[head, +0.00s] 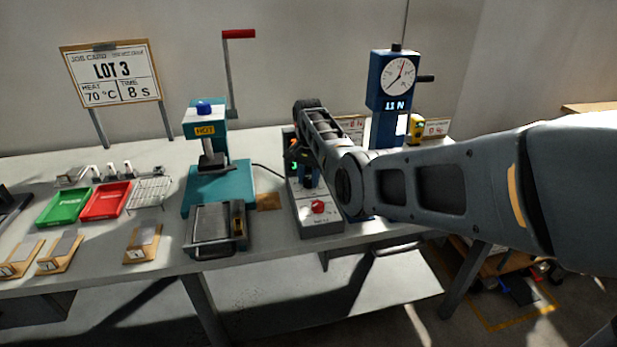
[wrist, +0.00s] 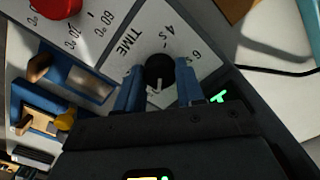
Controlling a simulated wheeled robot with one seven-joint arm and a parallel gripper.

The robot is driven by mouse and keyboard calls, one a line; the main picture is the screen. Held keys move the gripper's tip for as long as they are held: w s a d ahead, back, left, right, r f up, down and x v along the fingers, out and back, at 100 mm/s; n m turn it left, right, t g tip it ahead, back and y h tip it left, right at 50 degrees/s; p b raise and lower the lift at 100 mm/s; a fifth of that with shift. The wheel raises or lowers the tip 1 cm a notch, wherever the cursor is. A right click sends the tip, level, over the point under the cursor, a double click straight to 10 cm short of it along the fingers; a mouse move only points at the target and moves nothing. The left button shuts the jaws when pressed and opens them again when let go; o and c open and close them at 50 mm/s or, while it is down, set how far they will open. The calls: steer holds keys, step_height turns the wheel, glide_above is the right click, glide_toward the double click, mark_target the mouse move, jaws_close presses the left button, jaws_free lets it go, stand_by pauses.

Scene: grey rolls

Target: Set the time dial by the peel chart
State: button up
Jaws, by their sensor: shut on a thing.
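In the wrist view, the time dial (wrist: 159,68) is a small black knob on a white plate marked TIME, with 4 s and 6 s visible. My gripper (wrist: 158,88) has its two blue fingers on either side of the knob, shut on it. A pale pointer mark on the knob faces the gripper body, which hides part of the scale. In the head view, the dial's grey control box (head: 318,224) stands partly behind my arm. The job card (head: 112,76) reads LOT 3, heat 70 °C, time 8 s. I cannot make out which card is the peel chart.
A red knob (wrist: 58,6) sits beside the °C scale. A teal press (head: 215,185) with a HOT label stands left of the box. A blue gauge (head: 391,78) reads about 11 N. Green (head: 64,206) and red (head: 106,201) trays lie at left.

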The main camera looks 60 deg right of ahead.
mark_target(309, 179)
steer(key=shift+r+m, duration=0.1)
steer(key=shift+m, duration=0.6)
steer(key=o, duration=1)
steer(key=shift+o, duration=0.2)
step_height(309, 179, up, 8)
steer(key=shift+f, duration=0.15)
steer(key=shift+s, duration=0.1)
